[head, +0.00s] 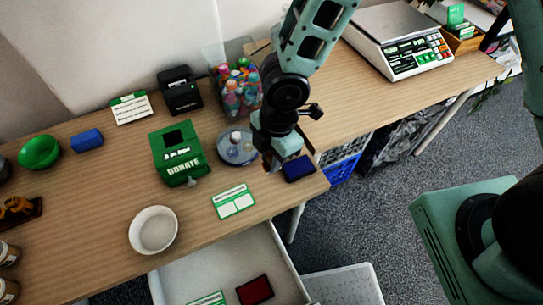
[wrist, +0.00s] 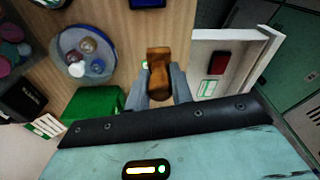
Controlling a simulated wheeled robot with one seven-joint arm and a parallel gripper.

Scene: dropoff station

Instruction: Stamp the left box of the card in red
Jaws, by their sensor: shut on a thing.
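The card (head: 234,202), white with a green band and two boxes, lies on the table near its front edge. In the wrist view, it is mostly hidden behind the stamp. My gripper (head: 274,163) is shut on the wooden handle of a stamp (wrist: 159,72), above the table between the card and a dark blue ink pad (head: 298,168). The stamp's face is hidden. A red ink pad (head: 254,290) lies in the open drawer (head: 212,270) below the table's front edge; it also shows in the wrist view (wrist: 217,64).
A green donation box (head: 179,153), a round dish (head: 237,147) with small items and a white bowl (head: 153,230) stand around the card. Another green-and-white card (head: 207,299) lies in the drawer. A scale (head: 400,45) stands at the back right.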

